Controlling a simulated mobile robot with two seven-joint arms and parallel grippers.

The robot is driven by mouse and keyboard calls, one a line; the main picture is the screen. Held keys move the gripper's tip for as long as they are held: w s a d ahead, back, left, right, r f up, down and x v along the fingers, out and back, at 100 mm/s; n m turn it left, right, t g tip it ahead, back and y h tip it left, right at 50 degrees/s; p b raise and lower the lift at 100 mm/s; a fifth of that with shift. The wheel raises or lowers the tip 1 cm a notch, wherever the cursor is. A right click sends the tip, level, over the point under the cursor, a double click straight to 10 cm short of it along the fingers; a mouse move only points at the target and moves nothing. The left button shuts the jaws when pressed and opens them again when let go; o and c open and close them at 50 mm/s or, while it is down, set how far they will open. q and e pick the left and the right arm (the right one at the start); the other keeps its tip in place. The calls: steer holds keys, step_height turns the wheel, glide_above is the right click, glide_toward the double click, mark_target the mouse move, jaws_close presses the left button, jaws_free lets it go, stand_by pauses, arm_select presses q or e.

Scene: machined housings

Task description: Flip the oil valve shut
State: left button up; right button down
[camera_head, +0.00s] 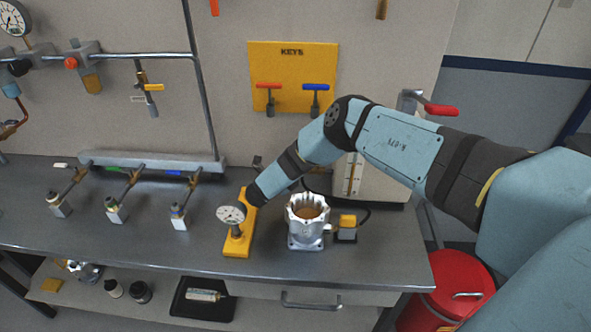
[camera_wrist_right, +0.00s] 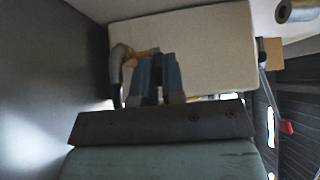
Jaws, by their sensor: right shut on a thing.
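My right gripper (camera_wrist_right: 158,60) is seen from behind in the right wrist view, its two blue-grey fingers close together. The tips meet the end of a small brass-coloured fitting with a grey part (camera_wrist_right: 123,56), which looks like the oil valve. It stands in front of a beige box (camera_wrist_right: 205,50). The fingers hide much of the grip, so the valve's position cannot be read. In the head view, my right arm crosses the beige box (camera_head: 381,180) and hides the valve and fingertips. My left gripper is not in view.
On the bench (camera_head: 150,245) stand a silver housing (camera_head: 306,238), a dial gauge on a yellow base (camera_head: 239,246) and a small yellow-topped block (camera_head: 346,230). A red lever (camera_head: 441,110) sticks out right of the box. A red bin (camera_head: 455,285) is below.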

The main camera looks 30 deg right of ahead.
steer(key=shift+s+d+t, duration=0.1)
steer(key=shift+t, duration=0.2)
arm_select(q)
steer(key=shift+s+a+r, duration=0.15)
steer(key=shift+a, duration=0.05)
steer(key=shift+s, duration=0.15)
arm_select(e)
steer(key=shift+n, duration=0.3)
steer(key=c, duration=1.2)
jaws_free()
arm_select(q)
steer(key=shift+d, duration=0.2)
